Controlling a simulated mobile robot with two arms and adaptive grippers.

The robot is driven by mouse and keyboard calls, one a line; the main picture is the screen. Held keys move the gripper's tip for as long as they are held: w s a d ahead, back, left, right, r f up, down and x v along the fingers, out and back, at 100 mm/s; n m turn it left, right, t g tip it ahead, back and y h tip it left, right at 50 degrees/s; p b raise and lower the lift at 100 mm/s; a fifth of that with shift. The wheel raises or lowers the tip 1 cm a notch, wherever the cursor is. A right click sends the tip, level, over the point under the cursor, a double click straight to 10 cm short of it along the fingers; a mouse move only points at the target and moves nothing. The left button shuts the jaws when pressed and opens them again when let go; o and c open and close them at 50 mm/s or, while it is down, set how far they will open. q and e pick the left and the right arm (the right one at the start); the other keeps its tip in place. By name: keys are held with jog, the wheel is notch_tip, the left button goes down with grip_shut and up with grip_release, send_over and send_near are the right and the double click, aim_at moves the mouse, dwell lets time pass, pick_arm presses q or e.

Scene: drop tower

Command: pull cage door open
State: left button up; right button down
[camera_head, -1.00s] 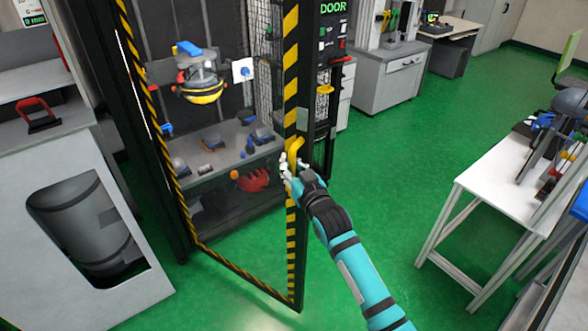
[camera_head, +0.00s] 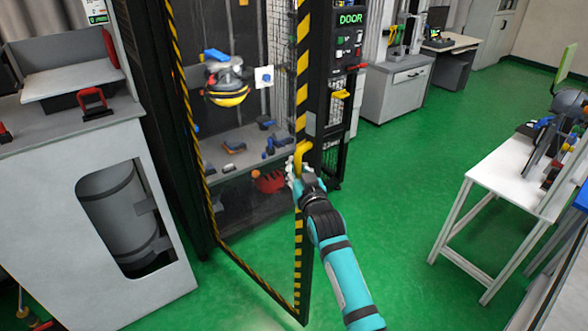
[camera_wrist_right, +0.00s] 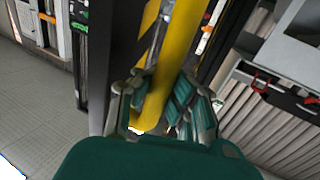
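The cage door (camera_head: 301,225) is a tall clear panel with a black frame and yellow-black striped edges. It stands ajar, its right edge swung out from the cage post toward me. A yellow handle (camera_head: 302,152) is on that edge; it also shows as a yellow bar in the right wrist view (camera_wrist_right: 178,50). My right gripper (camera_head: 297,174) is at the handle, and in the right wrist view its fingers (camera_wrist_right: 160,108) lie on both sides of the bar, closed around it. Part of the grip is hidden behind the bar. My left gripper is not in view.
A grey cabinet (camera_head: 60,200) with a red-handled item on top stands left of the cage. A white table (camera_head: 510,170) stands at the right. A control panel marked DOOR (camera_head: 350,40) is on the cage post. Green floor (camera_head: 410,170) between cage and table is clear.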

jog(key=c, duration=1.2)
grip_release()
jog(key=shift+s+d, duration=0.2)
jog(key=shift+d, duration=0.25)
jog(key=shift+s+d, duration=0.2)
jog(key=shift+d, duration=0.25)
jog(key=shift+w+a, duration=0.1)
jog(key=shift+a, duration=0.3)
jog(key=v, duration=1.2)
jog(key=shift+f, duration=0.1)
